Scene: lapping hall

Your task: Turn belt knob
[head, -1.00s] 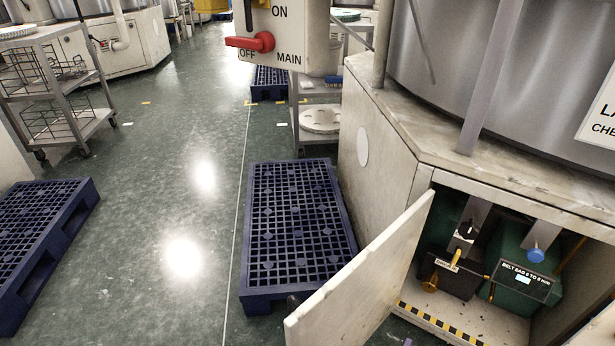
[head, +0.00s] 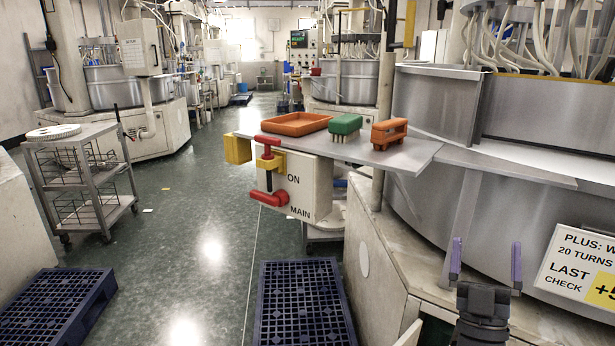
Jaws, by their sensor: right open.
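The belt knob is out of view; the cabinet that held knobs in the earlier view is cut off by the bottom edge. Only the top of its pale open door (head: 410,334) and a dark strip of the opening show. My right gripper (head: 486,245) is upright at the lower right, in front of the machine's steel side. Its two purple fingers are wide apart with nothing between them. My left gripper is not in view.
A steel shelf (head: 425,152) with an orange tray (head: 297,123), a green brush (head: 345,125) and an orange brush (head: 389,133) juts out above. The red-handled main switch box (head: 310,190) hangs below it. Blue pallets (head: 302,305) lie on the floor.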

